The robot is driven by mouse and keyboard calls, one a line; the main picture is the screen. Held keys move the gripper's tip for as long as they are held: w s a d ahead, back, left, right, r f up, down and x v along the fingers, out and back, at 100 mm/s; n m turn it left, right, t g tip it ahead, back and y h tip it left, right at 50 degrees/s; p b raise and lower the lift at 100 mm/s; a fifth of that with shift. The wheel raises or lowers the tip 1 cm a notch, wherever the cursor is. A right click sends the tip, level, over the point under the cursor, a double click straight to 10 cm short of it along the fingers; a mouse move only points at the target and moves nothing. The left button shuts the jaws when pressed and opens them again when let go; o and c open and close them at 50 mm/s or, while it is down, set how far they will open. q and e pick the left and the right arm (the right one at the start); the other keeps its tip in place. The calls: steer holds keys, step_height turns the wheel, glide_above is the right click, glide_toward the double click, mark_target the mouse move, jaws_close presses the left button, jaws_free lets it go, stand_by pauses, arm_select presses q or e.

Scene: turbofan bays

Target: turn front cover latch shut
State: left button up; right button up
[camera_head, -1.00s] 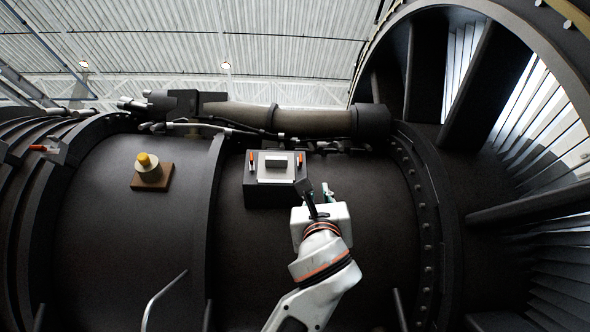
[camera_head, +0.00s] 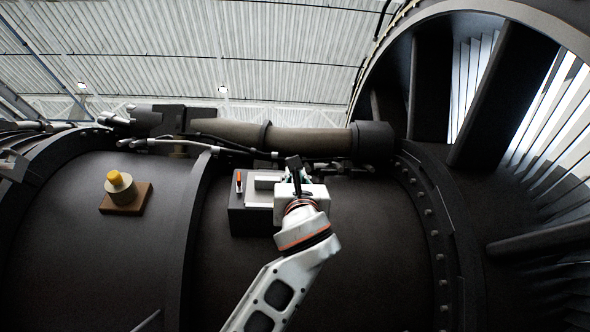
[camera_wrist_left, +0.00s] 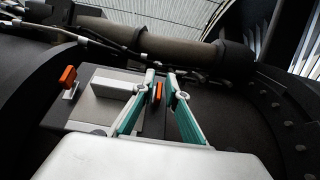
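A dark box (camera_head: 250,222) with a pale cover plate and a raised grey block (camera_head: 268,182) sits on the engine casing. An orange latch (camera_head: 238,182) stands upright at the cover's left edge; it also shows in the left wrist view (camera_wrist_left: 68,76). A second orange latch (camera_wrist_left: 158,92) at the cover's right edge shows upright between my left gripper's fingertips (camera_wrist_left: 161,78). In the head view my left gripper (camera_head: 296,172) hides that latch. Its teal fingers are apart, with a gap beside the latch; contact with the left finger is unclear. My right gripper is out of view.
A yellow knob (camera_head: 115,178) on a brown base is on the casing at left. A thick pipe (camera_head: 290,138) with thinner lines runs just above the box. The large fan inlet (camera_head: 430,90) is at right.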

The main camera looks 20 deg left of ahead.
arm_select(q)
steer(key=shift+w+a+r, duration=0.15)
steer(key=shift+w+r, duration=0.15)
steer(key=shift+r, duration=0.15)
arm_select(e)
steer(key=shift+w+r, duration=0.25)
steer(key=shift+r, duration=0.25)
arm_select(q)
steer(key=shift+w, duration=0.1)
jaws_close()
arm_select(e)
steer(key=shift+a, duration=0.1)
